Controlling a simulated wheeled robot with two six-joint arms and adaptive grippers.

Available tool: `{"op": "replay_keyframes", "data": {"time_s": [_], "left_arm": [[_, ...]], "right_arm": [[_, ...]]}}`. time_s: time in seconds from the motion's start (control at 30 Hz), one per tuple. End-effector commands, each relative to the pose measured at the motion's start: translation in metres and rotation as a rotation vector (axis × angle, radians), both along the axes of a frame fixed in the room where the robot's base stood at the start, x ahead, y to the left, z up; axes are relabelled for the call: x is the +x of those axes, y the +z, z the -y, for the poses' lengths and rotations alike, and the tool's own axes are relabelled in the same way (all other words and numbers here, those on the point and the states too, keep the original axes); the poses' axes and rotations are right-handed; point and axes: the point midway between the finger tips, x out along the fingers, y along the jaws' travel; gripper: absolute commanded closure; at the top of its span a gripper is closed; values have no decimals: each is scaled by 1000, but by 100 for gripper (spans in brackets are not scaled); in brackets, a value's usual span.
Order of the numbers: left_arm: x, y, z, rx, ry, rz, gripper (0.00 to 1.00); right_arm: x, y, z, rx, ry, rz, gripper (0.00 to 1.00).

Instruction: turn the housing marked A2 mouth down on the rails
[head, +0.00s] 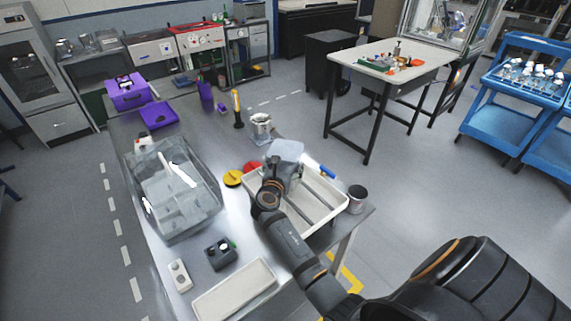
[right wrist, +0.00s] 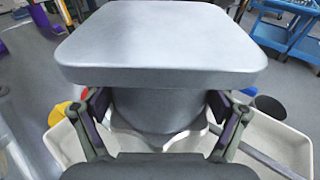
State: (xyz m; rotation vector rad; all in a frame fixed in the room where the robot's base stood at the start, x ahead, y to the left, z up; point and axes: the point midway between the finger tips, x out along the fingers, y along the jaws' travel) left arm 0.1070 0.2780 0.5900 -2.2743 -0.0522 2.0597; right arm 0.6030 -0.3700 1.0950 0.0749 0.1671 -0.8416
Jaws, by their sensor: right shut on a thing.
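My right gripper (head: 279,178) is shut on a grey housing (head: 286,150) above the white tray. In the right wrist view the fingers (right wrist: 160,112) grip the round body on both sides. The housing's broad square plate (right wrist: 160,40) lies uppermost there, flat and blank; no marking can be read and the mouth is hidden. The white tray (head: 339,207) has rail-like grey bars (head: 301,213) along it, partly covered by my arm. The housing appears apart from the bars, though its lower end is hidden. My left gripper is not in view.
A silver machined part (head: 261,124) stands on a plate behind the tray. A clear bin (head: 165,215) and a pale empty tray (head: 235,292) fill the left and front.

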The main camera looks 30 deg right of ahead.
Motion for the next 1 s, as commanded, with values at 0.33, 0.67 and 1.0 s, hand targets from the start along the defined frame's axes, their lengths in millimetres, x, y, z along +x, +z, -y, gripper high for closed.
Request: {"op": "replay_keyframes", "data": {"time_s": [0.33,0.67,1.0], "left_arm": [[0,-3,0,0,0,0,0],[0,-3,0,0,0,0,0],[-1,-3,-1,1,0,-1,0]], "right_arm": [[1,-2,0,-3,1,6,8],[0,-4,0,-1,0,2,0],[0,37,0,2,0,7,0]]}}
